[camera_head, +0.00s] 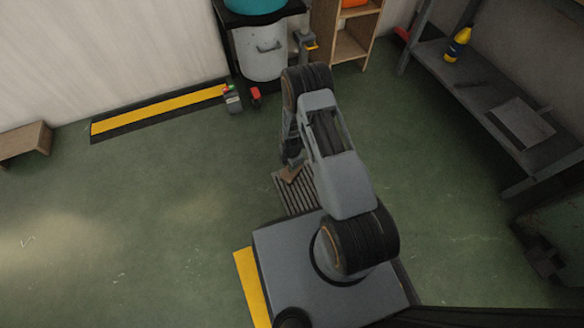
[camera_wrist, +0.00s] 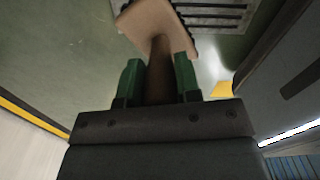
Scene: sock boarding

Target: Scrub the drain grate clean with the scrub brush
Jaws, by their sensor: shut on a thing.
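The drain grate (camera_head: 294,194) lies in the green floor in front of my base, a slatted rectangle partly hidden by my arm. It also shows at the top of the wrist view (camera_wrist: 212,12). The scrub brush (camera_wrist: 158,26) has a tan wooden head and a brown handle. My gripper (camera_wrist: 158,80), with green fingers, is shut on the brush handle. In the head view the brush head (camera_head: 290,174) is at the grate's far end. I cannot tell whether its bristles touch the slats.
A grey bin (camera_head: 262,55) stands by the back wall, beside a wooden shelf (camera_head: 350,47). A yellow bottle (camera_head: 457,44) and a grey flat item (camera_head: 520,123) are on the dark bench (camera_head: 480,92) at right. The floor at left is clear.

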